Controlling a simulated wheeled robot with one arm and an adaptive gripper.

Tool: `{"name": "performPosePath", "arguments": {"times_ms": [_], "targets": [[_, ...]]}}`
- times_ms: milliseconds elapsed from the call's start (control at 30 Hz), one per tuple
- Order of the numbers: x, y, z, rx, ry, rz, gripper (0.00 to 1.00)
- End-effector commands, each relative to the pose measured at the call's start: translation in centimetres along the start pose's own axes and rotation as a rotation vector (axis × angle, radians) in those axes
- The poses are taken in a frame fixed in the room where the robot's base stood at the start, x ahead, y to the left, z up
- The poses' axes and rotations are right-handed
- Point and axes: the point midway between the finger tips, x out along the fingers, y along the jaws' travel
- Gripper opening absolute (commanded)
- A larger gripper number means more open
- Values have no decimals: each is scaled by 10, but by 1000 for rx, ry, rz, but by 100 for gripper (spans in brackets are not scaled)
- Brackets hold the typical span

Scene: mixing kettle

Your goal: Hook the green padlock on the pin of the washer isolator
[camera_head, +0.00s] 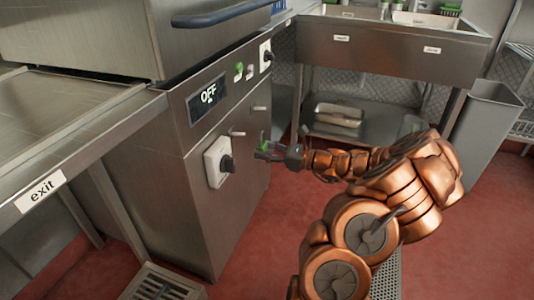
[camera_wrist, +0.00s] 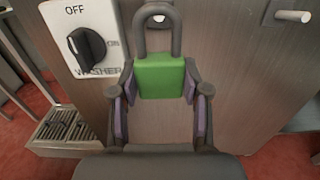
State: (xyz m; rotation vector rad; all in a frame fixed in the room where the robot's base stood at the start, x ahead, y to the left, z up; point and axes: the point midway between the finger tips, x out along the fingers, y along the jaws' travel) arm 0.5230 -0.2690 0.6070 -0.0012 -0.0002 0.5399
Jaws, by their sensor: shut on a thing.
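The green padlock (camera_wrist: 160,76) is held between the two fingers of my gripper (camera_wrist: 160,108). Its grey shackle is upright and points away from me, toward the cabinet front. The washer isolator (camera_wrist: 110,22) is a white plate with a black knob (camera_wrist: 86,48), marked OFF, ON and WASHER, left of the padlock. A small pale piece shows through the shackle loop; I cannot tell if it is the isolator's pin. In the head view my gripper (camera_head: 265,151) is right of the isolator (camera_head: 213,153), in front of the cabinet, and the padlock is barely visible.
Metal pegs stick out of the cabinet front; one (camera_wrist: 292,16) is at the wrist view's upper right, and one (camera_head: 237,133) is above the isolator in the head view. A floor grate (camera_wrist: 68,126) lies below left. A grey bin (camera_head: 487,120) stands at right.

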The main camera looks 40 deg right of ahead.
Motion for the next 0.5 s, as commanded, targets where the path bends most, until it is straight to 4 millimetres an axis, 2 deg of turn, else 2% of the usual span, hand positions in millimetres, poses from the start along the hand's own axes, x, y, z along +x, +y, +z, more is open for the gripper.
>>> {"name": "performPosePath", "arguments": {"times_ms": [33, 367, 500], "targets": [[5, 0, -4, -2, 0, 2, 11], [37, 0, -3, 0, -1, 2, 11], [38, 0, 0, 1, 0, 0, 11]]}}
